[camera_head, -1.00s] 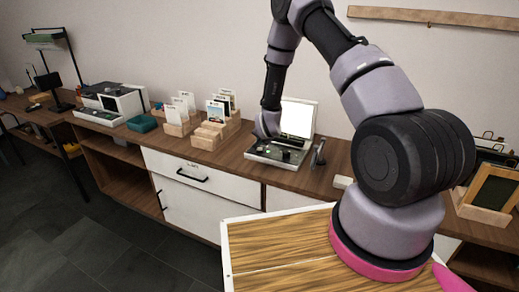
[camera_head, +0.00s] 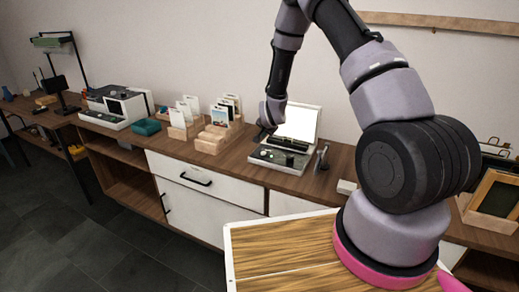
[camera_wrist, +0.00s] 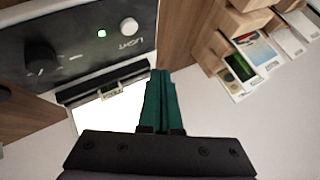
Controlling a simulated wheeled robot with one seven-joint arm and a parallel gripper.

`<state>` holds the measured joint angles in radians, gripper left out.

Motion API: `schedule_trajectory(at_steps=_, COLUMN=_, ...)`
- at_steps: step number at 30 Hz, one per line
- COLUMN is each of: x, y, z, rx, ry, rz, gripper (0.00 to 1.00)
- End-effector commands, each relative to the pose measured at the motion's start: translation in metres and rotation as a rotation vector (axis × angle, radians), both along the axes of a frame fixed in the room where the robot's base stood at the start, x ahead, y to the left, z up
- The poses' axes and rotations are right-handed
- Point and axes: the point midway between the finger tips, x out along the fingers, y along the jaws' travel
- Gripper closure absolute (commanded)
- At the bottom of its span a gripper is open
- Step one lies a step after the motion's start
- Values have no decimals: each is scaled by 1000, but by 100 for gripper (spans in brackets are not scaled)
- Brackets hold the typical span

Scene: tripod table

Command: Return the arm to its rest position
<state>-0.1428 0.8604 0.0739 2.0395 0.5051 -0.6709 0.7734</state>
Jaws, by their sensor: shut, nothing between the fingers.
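My gripper (camera_head: 262,135) hangs at the left edge of the light box device (camera_head: 272,158) on the wooden counter, its fingers pointing down and left in the head view. In the wrist view its two green fingers (camera_wrist: 160,78) are together with nothing between them. The device's dark panel (camera_wrist: 75,45) shows there with a lit green lamp, a white button marked LIGHT and a black knob. The bright white screen (camera_head: 301,122) stands upright at the back of the device. The fingers appear apart from the panel; the exact gap is hard to tell.
Wooden card holders (camera_head: 220,135) with several cards stand close left of my gripper. A teal box (camera_head: 146,127) and a white machine (camera_head: 116,106) are further left. A small metal stand (camera_head: 322,158) is right of the device.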

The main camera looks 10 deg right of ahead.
Motion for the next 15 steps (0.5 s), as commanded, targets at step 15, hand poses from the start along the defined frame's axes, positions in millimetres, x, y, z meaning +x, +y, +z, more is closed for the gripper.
schedule_trajectory(at_steps=15, x=-49, y=-21, z=207, rx=-14, ry=39, rz=114, gripper=100)
